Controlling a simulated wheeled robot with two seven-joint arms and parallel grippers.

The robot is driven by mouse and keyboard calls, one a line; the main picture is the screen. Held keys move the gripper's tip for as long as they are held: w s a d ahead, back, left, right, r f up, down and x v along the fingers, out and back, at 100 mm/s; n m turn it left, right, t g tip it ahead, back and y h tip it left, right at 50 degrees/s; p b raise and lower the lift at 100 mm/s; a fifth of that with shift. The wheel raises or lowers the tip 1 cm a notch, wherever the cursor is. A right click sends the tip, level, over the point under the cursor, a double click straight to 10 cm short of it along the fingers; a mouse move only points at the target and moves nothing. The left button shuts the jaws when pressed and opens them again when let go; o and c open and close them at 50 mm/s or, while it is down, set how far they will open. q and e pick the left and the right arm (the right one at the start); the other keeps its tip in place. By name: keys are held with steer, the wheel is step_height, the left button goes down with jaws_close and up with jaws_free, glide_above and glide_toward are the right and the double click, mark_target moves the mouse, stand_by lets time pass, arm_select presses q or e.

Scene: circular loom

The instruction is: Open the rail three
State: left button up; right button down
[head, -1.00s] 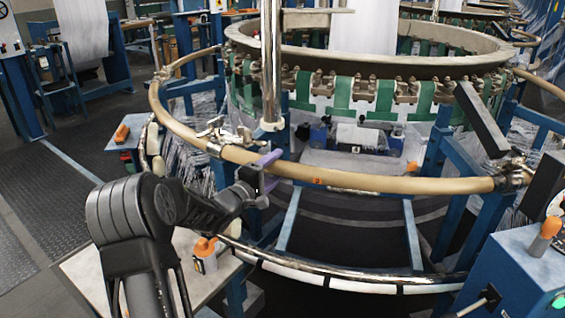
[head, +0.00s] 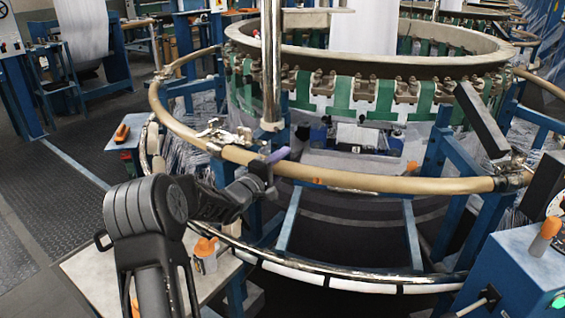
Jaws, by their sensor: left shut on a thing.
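The tan curved rail (head: 390,183) runs across the front of the circular loom, from a metal clamp (head: 222,138) at left to a joint (head: 512,178) at right. An orange mark sits on its front face. My left gripper (head: 270,164) is shut on the rail, right of the clamp. One purple finger shows above the rail; the other finger is hidden. No gap shows between the rail and its neighbour at the left clamp. My right gripper is not in view.
A steel post (head: 271,70) stands just behind the gripped spot. A lower metal ring (head: 330,278) runs beneath the rail. A small table (head: 95,272) holds an orange-topped bottle (head: 205,255). A blue control box (head: 510,280) stands at right.

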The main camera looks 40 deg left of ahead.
arm_select(q)
jaws_close()
stand_by(0.4)
